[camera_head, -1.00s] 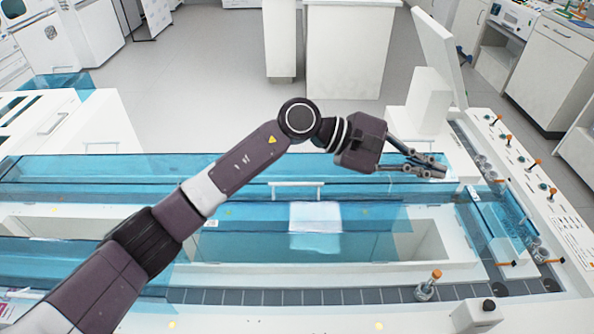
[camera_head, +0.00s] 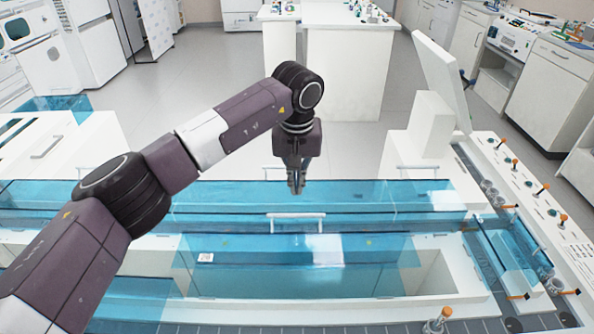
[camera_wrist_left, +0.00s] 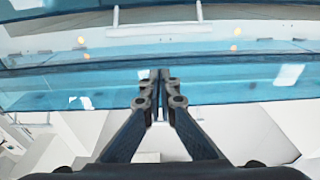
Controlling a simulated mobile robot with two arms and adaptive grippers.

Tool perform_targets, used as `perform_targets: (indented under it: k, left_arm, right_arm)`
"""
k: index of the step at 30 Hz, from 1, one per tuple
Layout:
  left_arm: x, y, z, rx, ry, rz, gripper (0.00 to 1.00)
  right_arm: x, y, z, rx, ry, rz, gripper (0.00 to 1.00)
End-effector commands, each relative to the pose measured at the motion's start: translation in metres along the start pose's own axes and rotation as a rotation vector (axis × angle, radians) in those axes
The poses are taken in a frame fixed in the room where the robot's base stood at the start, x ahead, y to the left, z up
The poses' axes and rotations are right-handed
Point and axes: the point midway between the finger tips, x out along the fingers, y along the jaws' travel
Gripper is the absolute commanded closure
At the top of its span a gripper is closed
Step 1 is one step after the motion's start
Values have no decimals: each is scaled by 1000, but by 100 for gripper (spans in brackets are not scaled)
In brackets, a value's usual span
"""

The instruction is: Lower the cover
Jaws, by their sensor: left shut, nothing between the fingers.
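A long blue transparent cover (camera_head: 380,196) with white handles lies along the machine in the head view. One white handle (camera_head: 296,217) shows near its middle, just in front of my left gripper. My left gripper (camera_head: 296,190) points down over the blue panel, shut and empty. In the left wrist view the blue panel (camera_wrist_left: 230,84) runs across below the gripper fingers (camera_wrist_left: 160,100), and a white handle (camera_wrist_left: 157,18) shows near the top edge. I cannot tell whether the fingertips touch the panel. My right gripper is out of view.
A white monitor-like panel (camera_head: 440,75) stands upright behind the machine. A control strip with orange-tipped levers (camera_head: 543,192) lies at right. A capped tube (camera_head: 438,320) stands on the front track. Grey floor (camera_head: 215,110) is open behind.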

Motion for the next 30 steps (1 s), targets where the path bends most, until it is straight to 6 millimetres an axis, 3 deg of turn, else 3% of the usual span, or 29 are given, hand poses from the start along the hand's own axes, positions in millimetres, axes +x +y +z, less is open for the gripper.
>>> perform_targets:
  k: [5, 18, 30]
  left_arm:
    - [39, 1, 2, 0, -6, 1, 100]
    - [25, 1, 35, 1, -1, 3, 100]
    - [25, 1, 38, 0, 0, 2, 100]
  right_arm:
    - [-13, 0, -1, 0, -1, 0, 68]
    - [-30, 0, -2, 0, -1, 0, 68]
    - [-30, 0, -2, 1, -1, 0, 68]
